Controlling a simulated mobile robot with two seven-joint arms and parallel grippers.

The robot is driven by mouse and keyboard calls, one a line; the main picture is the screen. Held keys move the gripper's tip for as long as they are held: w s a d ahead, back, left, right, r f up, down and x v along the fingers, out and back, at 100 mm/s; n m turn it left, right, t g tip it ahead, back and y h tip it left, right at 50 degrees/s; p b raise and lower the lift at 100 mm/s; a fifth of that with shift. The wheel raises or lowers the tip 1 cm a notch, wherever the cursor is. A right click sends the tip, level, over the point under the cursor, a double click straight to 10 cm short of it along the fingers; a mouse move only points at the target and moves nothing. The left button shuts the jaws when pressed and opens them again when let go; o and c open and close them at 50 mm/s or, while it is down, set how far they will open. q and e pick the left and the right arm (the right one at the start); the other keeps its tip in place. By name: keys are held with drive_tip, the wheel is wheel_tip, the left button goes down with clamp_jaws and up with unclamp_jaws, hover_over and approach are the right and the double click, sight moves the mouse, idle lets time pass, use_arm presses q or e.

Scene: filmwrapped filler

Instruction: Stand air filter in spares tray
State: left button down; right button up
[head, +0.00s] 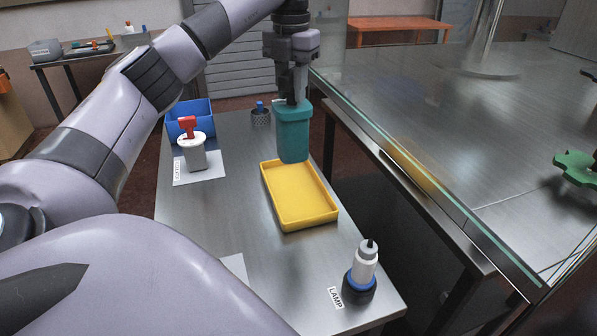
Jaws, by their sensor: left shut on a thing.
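A teal, block-shaped air filter (294,138) hangs upright from my left gripper (291,98), which is shut on its top end. The filter is above the far end of the yellow spares tray (313,223) in the head view. Its lower end overlaps the tray's far rim in the picture; I cannot tell the exact gap. The tray is shallow and looks empty, and lies on the metal bench (225,215). My right gripper is not in view.
A dark mesh cup (260,117) stands behind. A glass panel edge (430,186) borders the right.

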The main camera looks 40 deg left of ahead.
sight(292, 105)
use_arm(q)
wheel_tip(292, 105, down, 6)
drive_tip(key=shift+f+b, duration=0.2)
drive_tip(key=shift+b, duration=0.8)
wheel_tip(292, 105, down, 6)
drive_tip(key=shift+f, duration=2.65)
drive_tip(key=c, duration=0.9)
unclamp_jaws()
drive_tip(key=shift+f, duration=0.1)
wheel_tip(292, 105, up, 12)
drive_tip(key=shift+r, duration=0.2)
drive_tip(key=shift+s+f, duration=0.1)
